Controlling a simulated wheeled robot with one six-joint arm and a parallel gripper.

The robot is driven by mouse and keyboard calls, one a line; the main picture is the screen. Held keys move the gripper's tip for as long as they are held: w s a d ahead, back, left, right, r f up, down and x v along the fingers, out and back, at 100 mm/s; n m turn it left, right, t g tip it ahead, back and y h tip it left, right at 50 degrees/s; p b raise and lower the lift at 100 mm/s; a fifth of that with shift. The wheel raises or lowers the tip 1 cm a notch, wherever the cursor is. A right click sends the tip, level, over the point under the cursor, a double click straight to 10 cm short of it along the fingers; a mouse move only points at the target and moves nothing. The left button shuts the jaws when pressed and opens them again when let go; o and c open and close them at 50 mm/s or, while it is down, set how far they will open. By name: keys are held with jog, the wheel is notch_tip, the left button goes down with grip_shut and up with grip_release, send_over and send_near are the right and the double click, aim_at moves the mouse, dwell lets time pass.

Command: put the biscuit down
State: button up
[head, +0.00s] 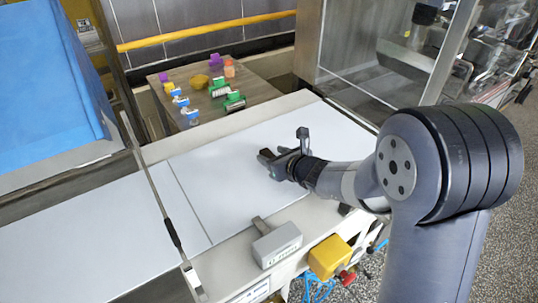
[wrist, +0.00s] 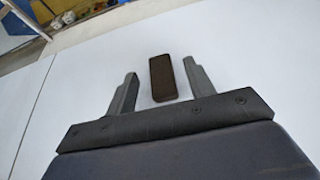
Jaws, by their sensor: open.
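The biscuit (wrist: 164,86) is a dark brown bar lying on the white surface (wrist: 250,60) in the wrist view. My gripper (wrist: 162,70) is open around it, with one finger to each side and a gap between each finger and the biscuit. The biscuit reaches a little beyond the fingertips. In the head view my gripper (head: 272,157) is low over the white belt (head: 215,185). There I cannot tell the biscuit apart from the dark fingers.
A thin bar (head: 152,190) crosses the belt on the left. A grey box (head: 277,243) and a yellow box with a red button (head: 329,256) sit along the near edge. A small table (head: 258,88) behind holds several coloured items. The belt around my gripper is clear.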

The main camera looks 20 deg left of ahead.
jog(key=shift+x, duration=1.3)
jog(key=c, duration=0.9)
